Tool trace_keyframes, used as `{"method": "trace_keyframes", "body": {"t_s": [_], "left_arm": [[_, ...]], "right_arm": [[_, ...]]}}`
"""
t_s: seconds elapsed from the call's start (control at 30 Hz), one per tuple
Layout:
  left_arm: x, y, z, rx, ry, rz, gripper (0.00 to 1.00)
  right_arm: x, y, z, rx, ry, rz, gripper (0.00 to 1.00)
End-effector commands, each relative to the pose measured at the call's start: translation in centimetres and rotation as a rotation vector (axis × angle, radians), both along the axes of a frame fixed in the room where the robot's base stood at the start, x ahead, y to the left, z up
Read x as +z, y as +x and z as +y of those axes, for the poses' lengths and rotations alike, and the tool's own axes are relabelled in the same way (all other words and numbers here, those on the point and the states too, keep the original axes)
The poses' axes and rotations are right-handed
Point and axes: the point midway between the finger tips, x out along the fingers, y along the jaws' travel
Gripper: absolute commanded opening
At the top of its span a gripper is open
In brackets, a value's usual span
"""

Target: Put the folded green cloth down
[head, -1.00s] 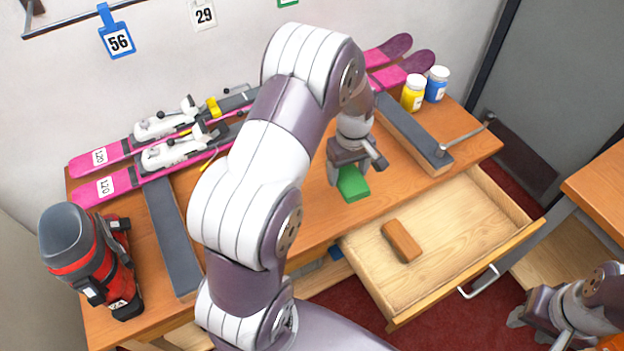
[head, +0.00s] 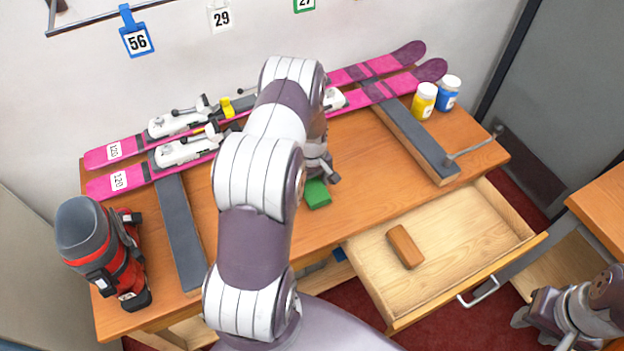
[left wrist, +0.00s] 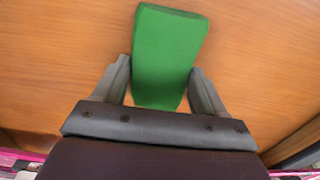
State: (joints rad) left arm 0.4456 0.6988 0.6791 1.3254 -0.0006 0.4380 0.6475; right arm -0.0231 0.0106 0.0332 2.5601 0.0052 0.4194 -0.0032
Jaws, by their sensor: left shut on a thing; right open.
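The folded green cloth (head: 317,194) is at the middle of the wooden bench, partly hidden by my left arm in the head view. In the left wrist view the cloth (left wrist: 167,55) sticks out beyond the fingers. My left gripper (left wrist: 161,85) is shut on it, one finger on each side. The bench top lies close behind the cloth; I cannot tell whether they touch. My right gripper (head: 535,325) is at the lower right of the head view, empty and away from the bench.
Pink skis (head: 290,105) lie along the back of the bench across two dark bars (head: 180,235). A red and grey boot (head: 100,250) stands at left. Yellow (head: 423,102) and blue (head: 447,95) jars stand at back right. The open drawer (head: 470,240) holds a brown block (head: 404,246).

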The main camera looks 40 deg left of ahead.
Motion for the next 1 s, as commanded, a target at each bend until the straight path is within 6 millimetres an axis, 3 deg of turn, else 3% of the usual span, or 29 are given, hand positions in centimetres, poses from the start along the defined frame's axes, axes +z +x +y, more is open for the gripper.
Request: {"method": "trace_keyframes", "body": {"t_s": [0.27,0.3,0.37,0.83,1.0], "left_arm": [[-0.4,0.0,0.0,0.0,0.0,0.0,0.45],[-0.3,0.0,0.0,0.0,0.0,0.0,0.81],[-0.3,0.0,0.0,0.0,0.0,0.0,0.97],[-0.2,0.0,0.0,-0.001,0.0,0.0,0.97],[1.7,0.1,-0.4,-0.023,0.001,-0.003,0.97]], "right_arm": [[-0.4,0.0,0.0,0.0,0.0,0.0,0.43],[-0.3,0.0,0.0,0.0,0.0,0.0,0.43],[-0.3,0.0,0.0,0.0,0.0,0.0,0.43],[-0.2,0.0,0.0,0.0,0.0,0.0,0.43],[1.0,0.0,0.0,0.0,0.0,0.0,0.43]]}}
